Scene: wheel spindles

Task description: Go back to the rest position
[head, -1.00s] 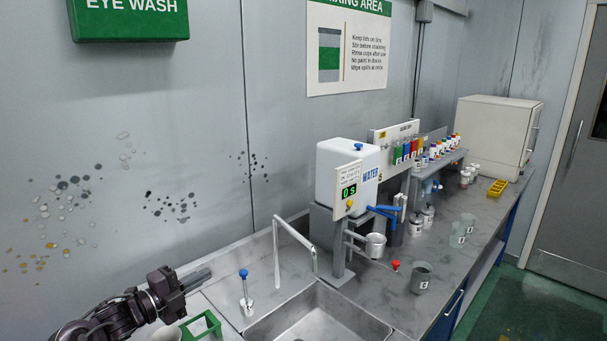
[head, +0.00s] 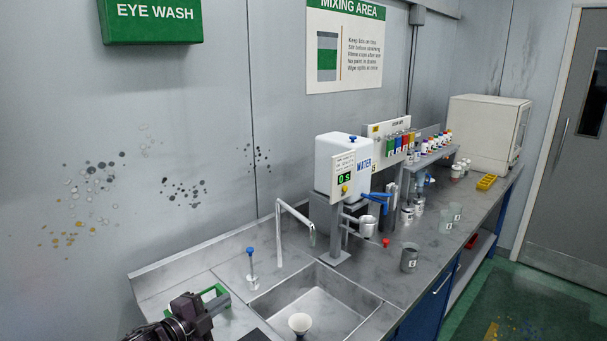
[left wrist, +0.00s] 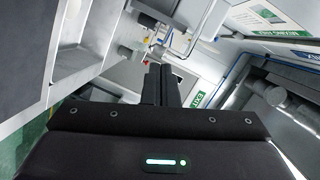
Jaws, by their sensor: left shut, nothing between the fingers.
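My left gripper shows in the left wrist view (left wrist: 161,84), with its two dark fingers shut together and nothing between them. In the head view, part of my dark left arm shows at the bottom left, in front of the counter and left of the sink (head: 345,302); the fingertips cannot be made out there. My right gripper is in neither view.
A green rack (head: 217,290) stands close to my left arm. A white funnel-like cup (head: 300,322) is in the sink. The faucet (head: 279,235), water dispenser (head: 341,165) and grey cup (head: 409,257) stand further right.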

